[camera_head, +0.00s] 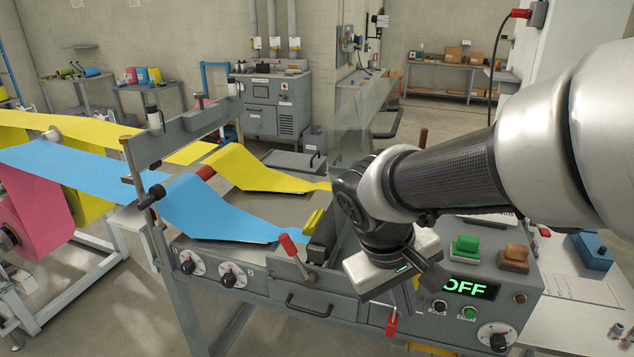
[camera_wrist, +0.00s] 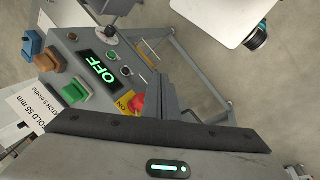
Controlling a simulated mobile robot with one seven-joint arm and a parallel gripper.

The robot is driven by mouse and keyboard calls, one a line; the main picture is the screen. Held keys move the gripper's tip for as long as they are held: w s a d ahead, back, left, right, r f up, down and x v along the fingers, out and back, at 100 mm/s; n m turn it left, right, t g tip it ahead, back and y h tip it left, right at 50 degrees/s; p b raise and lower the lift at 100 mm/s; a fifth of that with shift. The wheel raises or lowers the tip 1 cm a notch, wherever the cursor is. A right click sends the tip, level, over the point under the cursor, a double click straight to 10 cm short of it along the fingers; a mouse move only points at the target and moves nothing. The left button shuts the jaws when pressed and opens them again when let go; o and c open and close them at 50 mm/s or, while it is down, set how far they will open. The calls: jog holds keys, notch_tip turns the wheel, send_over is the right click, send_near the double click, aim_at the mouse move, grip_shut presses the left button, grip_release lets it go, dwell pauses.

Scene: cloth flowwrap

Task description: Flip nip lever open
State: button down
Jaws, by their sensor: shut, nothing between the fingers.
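A lever with a red grip (camera_head: 289,244) stands tilted on the front of the grey machine, left of my gripper. It looks like the nip lever, but which lever is meant is not labelled legibly. A second red grip (camera_head: 206,173) lies further back, by the yellow cloth. My gripper (camera_head: 432,272) is shut and empty, above the machine's right part near the control panel, apart from both red grips. In the wrist view my shut fingers (camera_wrist: 166,97) show beside a red button (camera_wrist: 138,103). Neither red-gripped lever can be made out there.
The control panel display (camera_head: 466,288) reads OFF, with a green block (camera_head: 465,246) and a brown block (camera_head: 514,257) behind it. Blue cloth (camera_head: 205,208) and yellow cloth (camera_head: 250,170) run into the machine. A drawer-like handle (camera_head: 309,306) juts from the front.

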jog(key=w+a+f+n+t+h, duration=0.1)
jog(key=w+a+f+n+h, duration=0.3)
jog(key=w+a+f, duration=0.1)
jog(key=n+t+h+b, duration=0.2)
jog(key=n+t, duration=0.5)
jog(key=t, duration=0.2)
send_near(297, 258)
jog(key=s+d+f, duration=0.2)
jog(key=d, duration=0.4)
jog(key=s+a+n+t+y, duration=0.1)
jog(key=a+n+t+y, duration=0.3)
jog(key=a, duration=0.8)
jog(key=shift+s+f+n+t, duration=0.2)
jog(key=shift+s+n+t, duration=0.1)
jog(key=shift+t, duration=0.4)
jog(key=w+d+r+p, duration=0.1)
jog(key=w+d+r, duration=0.1)
jog(key=w+d, duration=0.4)
jog(key=x, duration=0.3)
jog(key=shift+w, duration=0.35)
